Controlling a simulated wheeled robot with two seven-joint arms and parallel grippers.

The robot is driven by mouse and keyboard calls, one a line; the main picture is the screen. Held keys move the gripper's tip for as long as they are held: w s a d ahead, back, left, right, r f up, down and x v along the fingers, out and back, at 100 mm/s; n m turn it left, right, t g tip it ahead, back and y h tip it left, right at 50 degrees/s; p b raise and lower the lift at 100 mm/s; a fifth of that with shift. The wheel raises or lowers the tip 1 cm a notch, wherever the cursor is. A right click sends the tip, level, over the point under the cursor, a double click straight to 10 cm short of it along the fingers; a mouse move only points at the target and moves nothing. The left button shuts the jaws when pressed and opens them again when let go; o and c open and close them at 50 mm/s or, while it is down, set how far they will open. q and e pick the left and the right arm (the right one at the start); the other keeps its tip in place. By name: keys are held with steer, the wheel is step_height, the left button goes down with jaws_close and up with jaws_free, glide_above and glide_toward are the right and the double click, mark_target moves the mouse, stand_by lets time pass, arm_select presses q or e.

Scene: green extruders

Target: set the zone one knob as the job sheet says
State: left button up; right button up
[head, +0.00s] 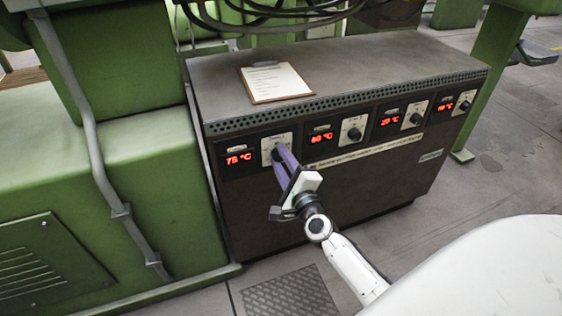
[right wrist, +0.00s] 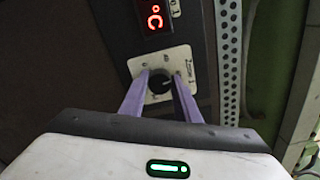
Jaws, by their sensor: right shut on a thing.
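The zone one knob (right wrist: 160,82) is a round black knob on a pale plate at the left end of the cabinet's front; its label shows in the right wrist view. In the head view its plate (head: 284,142) is partly covered by my fingers. My right gripper (head: 279,153) has its purple fingers around the knob, shut on it; in the right wrist view the fingertips (right wrist: 161,78) lie on either side of it. The display (head: 238,159) beside it reads about 75 °C in red. The job sheet (head: 276,83) lies on a clipboard on the cabinet top; its text is too small to read. My left gripper is not in view.
The dark cabinet (head: 340,55) carries further knobs to the right, one (head: 354,134) with a display (head: 322,137) reading about 80 °C. Green machinery (head: 150,190) stands close on the left. Black cables (head: 270,12) hang behind the top. Floor is clear at right.

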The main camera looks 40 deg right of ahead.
steer(key=shift+m, duration=0.6)
steer(key=o, duration=1)
steer(key=shift+o, duration=0.2)
steer(key=shift+s, duration=0.1)
steer(key=v, duration=1)
steer(key=shift+s, duration=0.1)
